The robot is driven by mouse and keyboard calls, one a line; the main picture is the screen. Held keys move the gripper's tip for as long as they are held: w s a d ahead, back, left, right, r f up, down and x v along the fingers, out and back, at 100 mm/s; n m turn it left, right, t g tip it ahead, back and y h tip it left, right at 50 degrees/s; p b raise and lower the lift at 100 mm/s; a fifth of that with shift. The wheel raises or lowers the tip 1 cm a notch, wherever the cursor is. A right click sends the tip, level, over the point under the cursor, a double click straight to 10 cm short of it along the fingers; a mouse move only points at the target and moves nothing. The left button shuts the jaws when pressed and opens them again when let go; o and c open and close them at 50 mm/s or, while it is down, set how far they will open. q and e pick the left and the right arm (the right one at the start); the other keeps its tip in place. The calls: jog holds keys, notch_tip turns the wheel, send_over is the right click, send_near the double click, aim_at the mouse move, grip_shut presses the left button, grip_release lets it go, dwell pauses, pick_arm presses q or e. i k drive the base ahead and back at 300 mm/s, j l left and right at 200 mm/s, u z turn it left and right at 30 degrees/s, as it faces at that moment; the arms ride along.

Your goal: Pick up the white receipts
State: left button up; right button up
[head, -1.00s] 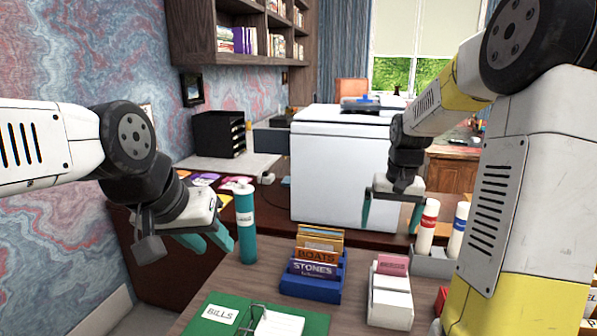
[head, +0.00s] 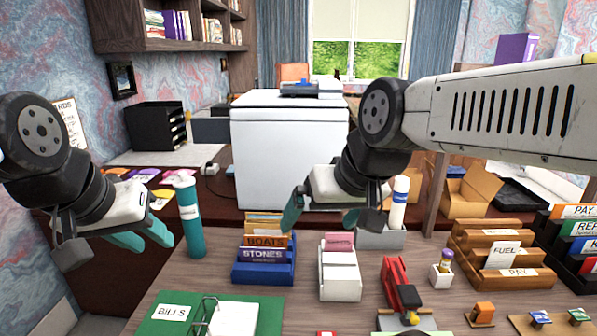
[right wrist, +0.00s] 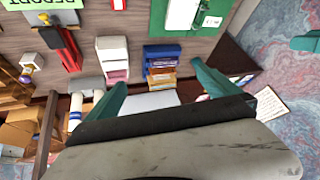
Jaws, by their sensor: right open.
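White slips (head: 232,318) lie under a wire clip on a green board (head: 262,298) labelled BILLS at the front of the desk. White cards (head: 340,285) stand in a white box with a pink card behind them. I cannot tell which are the receipts; a board with partly cut-off lettering resembling "receipt" (right wrist: 25,5) shows at the edge of the right wrist view. My right gripper (head: 335,213) is open and empty, in the air above the back of the desk, behind the white box. My left gripper (head: 143,238) looks open and empty, left of the teal bottle.
A teal bottle (head: 189,218) stands beside my left gripper. A blue card box (head: 263,270), a red stapler (head: 397,285), a wooden file rack (head: 497,255) and a dark rack (head: 575,240) fill the desk. A white cabinet (head: 285,155) stands behind. Bare wood lies between the items.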

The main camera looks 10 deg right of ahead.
aim_at(502, 255)
jog(key=j+z, duration=0.1)
jog(key=z, duration=0.4)
jog(key=k+z, duration=0.15)
jog(key=z, duration=0.35)
jog(key=k+z, duration=0.1)
jog(key=z, duration=0.4)
jog(key=k+z, duration=0.1)
jog(key=z, duration=0.4)
jog(key=j, duration=0.1)
